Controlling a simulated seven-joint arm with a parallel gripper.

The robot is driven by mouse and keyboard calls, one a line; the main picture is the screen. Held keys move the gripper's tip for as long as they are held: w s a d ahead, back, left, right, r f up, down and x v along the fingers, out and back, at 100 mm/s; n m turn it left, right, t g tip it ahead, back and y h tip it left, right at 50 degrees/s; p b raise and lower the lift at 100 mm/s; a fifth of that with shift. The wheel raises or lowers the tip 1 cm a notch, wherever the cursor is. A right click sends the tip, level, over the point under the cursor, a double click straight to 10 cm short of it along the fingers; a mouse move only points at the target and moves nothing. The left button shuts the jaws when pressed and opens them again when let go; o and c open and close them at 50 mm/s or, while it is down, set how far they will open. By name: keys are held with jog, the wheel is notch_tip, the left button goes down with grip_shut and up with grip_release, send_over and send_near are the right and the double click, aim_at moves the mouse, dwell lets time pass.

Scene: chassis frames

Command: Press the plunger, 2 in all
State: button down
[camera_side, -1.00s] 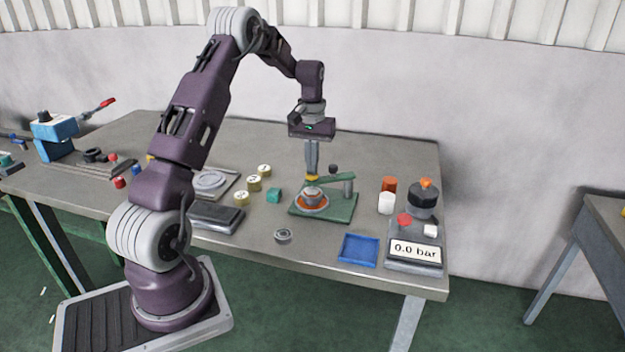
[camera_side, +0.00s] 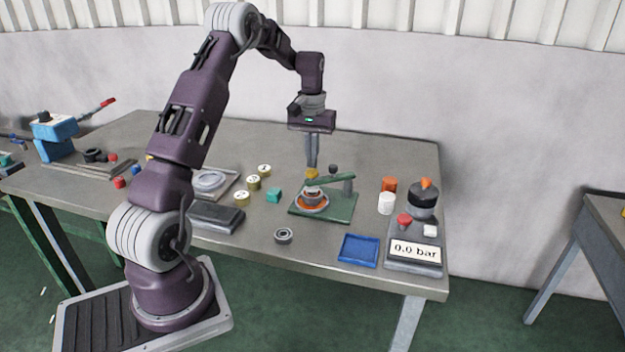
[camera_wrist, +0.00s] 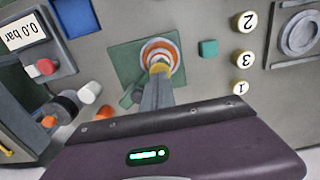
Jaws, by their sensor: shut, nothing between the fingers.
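A green fixture (camera_side: 340,207) stands on the table, with a green arm (camera_side: 335,180) over an orange ring with a grey centre (camera_side: 312,203). A yellow cap (camera_side: 312,174), which appears to be the plunger top, stands upright at the end of that arm. My gripper (camera_side: 311,165) is shut and empty, pointing straight down just above the cap. I cannot tell whether its tips touch the cap. In the wrist view my fingertips (camera_wrist: 158,77) partly cover the yellow cap (camera_wrist: 158,67), with the orange ring (camera_wrist: 162,45) around it.
A dark-knobbed post (camera_side: 333,169) stands behind the arm. A gauge unit (camera_side: 414,250) reading 0.0 bar, with a red button (camera_side: 404,220), is at right.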

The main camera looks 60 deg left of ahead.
jog(key=shift+f, duration=1.05)
jog(key=shift+r, duration=1.2)
